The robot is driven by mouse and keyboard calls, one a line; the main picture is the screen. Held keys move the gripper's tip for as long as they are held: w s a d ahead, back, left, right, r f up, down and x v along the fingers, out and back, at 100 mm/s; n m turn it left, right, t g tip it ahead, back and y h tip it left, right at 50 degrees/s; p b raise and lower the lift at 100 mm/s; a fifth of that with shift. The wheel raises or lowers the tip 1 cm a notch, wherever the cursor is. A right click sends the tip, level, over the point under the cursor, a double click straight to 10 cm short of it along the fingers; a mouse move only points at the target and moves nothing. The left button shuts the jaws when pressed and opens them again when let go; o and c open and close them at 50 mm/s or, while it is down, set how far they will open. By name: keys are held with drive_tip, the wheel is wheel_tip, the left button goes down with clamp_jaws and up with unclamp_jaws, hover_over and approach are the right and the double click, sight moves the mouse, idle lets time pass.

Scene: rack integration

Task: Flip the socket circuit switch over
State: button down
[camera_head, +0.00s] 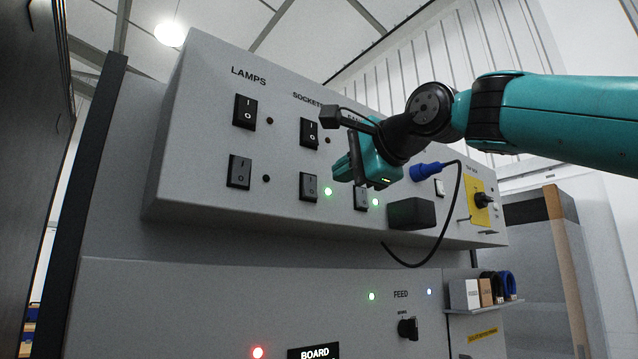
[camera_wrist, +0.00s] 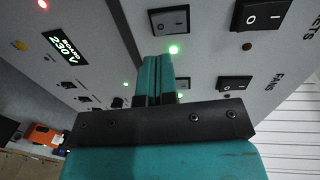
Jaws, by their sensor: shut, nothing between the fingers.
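The sloped grey panel carries two rocker switches in the SOCKETS column. The upper one (camera_head: 309,132) is black with I and O marks, beside a dark lamp. The lower one (camera_head: 309,186) is grey, with a lit green lamp (camera_head: 328,191) at its right. In the wrist view the upper (camera_wrist: 263,16) is at top right and the lower (camera_wrist: 170,20) at top centre. My gripper (camera_head: 340,172) is shut and empty, to the right of the lower switch. In the wrist view my fingertips (camera_wrist: 157,58) end just short of it; contact cannot be told.
The LAMPS switches (camera_head: 244,111) are to the left. A lower FANS switch (camera_head: 361,198) with a lit green lamp is close under my gripper. A blue plug (camera_head: 425,171) with a black cable and a yellow-plated knob (camera_head: 482,201) are to the right.

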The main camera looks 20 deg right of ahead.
sight(312, 195)
drive_tip(key=p+x, duration=0.2)
drive_tip(key=x, duration=0.4)
drive_tip(key=shift+r, duration=0.15)
drive_tip(key=shift+w+a+p, duration=0.25)
drive_tip(key=shift+w+p, duration=0.2)
drive_tip(key=shift+w, duration=0.2)
drive_tip(key=shift+f, duration=0.25)
drive_tip(key=shift+f, duration=0.1)
drive_tip(key=f+t+b, duration=0.1)
drive_tip(key=b, duration=0.2)
drive_tip(key=shift+w, duration=0.25)
drive_tip(key=shift+t+y+b, duration=0.4)
drive_tip(key=shift+t+b, duration=0.1)
drive_tip(key=shift+b, duration=0.7)
drive_tip(key=shift+w+r+p, duration=0.1)
drive_tip(key=shift+r+p, duration=0.3)
drive_tip(key=shift+p, duration=0.05)
drive_tip(key=shift+s+f+b, duration=0.3)
drive_tip(key=shift+s+b, duration=0.1)
drive_tip(key=b+v, duration=0.5)
drive_tip(key=v, duration=0.8)
drive_tip(key=shift+s, duration=0.2)
